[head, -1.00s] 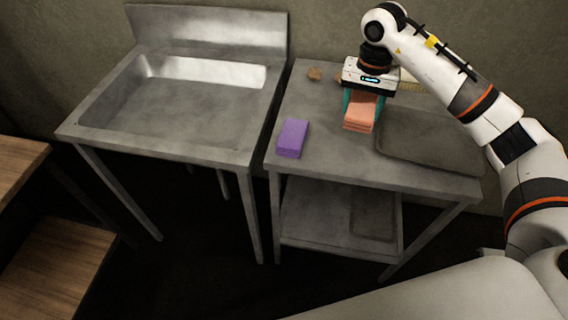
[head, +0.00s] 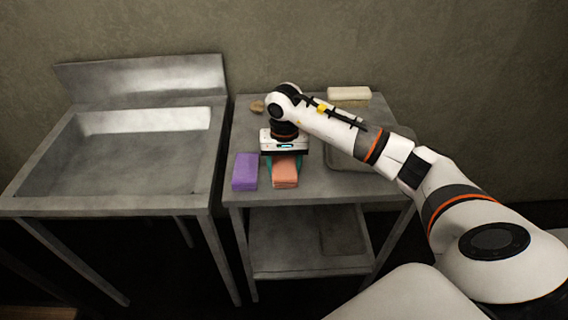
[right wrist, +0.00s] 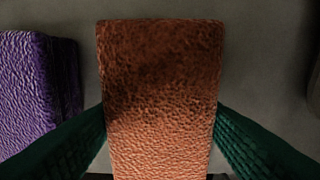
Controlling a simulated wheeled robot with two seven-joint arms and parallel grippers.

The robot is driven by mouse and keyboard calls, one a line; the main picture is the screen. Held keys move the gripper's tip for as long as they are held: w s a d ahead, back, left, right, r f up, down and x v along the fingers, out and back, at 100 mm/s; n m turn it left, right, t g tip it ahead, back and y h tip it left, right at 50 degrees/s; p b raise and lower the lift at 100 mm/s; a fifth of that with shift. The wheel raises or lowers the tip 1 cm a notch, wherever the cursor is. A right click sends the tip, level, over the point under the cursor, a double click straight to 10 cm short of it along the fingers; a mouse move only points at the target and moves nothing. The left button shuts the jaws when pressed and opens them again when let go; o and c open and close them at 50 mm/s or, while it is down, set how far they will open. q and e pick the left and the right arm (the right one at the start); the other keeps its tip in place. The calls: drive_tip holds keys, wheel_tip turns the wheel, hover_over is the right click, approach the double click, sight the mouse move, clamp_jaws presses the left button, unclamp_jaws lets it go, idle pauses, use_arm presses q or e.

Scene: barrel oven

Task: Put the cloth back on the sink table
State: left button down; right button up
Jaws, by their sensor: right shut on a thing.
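A salmon-orange folded cloth (head: 285,173) is between the teal fingers of my right gripper (head: 284,164), over the front left part of the metal side table (head: 330,184). In the right wrist view the cloth (right wrist: 160,85) fills the middle, with a finger against each side. I cannot tell whether its underside touches the tabletop. A purple block (head: 245,171) lies just left of it, with a narrow gap between them; it also shows in the right wrist view (right wrist: 38,90). My left gripper is out of view.
A metal sink (head: 125,165) stands left of the side table, across a narrow gap. A shallow grey tray (head: 345,158) is on the table to the right. A cream block (head: 348,93) and a small brown object (head: 257,106) are at the back.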

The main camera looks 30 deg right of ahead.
sight(284, 164)
drive_tip(key=shift+f, duration=0.15)
drive_tip(key=shift+f, duration=0.15)
drive_tip(key=o, duration=0.9)
drive_tip(key=shift+r, duration=0.45)
wheel_tip(284, 164, up, 12)
drive_tip(key=shift+f+b, duration=0.25)
drive_tip(key=shift+b, duration=0.4)
